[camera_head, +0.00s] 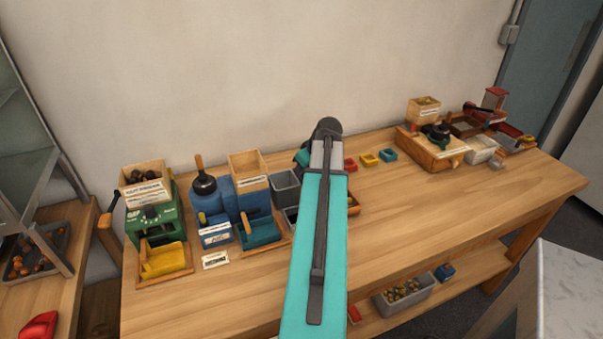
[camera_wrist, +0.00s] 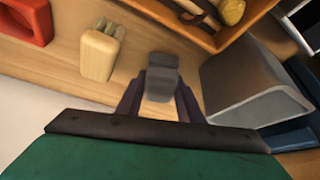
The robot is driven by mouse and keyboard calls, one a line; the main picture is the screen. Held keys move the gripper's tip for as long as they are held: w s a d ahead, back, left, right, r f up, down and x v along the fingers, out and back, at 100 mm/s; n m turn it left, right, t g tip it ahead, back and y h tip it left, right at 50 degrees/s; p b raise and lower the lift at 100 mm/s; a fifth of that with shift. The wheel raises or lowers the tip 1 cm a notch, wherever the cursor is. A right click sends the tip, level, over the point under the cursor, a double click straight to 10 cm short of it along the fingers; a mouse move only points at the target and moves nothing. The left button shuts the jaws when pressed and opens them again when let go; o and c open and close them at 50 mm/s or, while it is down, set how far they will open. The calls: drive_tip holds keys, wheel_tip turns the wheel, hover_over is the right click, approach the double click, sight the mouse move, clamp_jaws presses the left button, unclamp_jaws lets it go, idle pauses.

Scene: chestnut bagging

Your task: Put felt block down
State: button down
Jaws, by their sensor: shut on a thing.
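The felt block (camera_wrist: 161,82) is small and grey. In the wrist view it sits between the two dark purple fingers of my gripper (camera_wrist: 160,95), which is shut on it. It is over the wooden bench top (camera_wrist: 65,62); I cannot tell whether it touches the wood. In the head view my teal arm reaches over the middle of the bench (camera_head: 440,215) and hides the felt block.
In the wrist view, a pale pegged block (camera_wrist: 98,55) and red tray (camera_wrist: 30,22) lie left, a wooden tray (camera_wrist: 175,22) of tools beyond, and a grey bin (camera_wrist: 245,85) close right. In the head view, green (camera_head: 153,222) and blue (camera_head: 222,200) machines stand left.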

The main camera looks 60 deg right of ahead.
drive_tip(key=shift+f, duration=0.1)
drive_tip(key=c, duration=1.2)
unclamp_jaws()
drive_tip(key=b+v, duration=0.1)
drive_tip(key=v, duration=1.1)
drive_tip(key=shift+b, duration=0.35)
drive_tip(key=shift+s, duration=0.1)
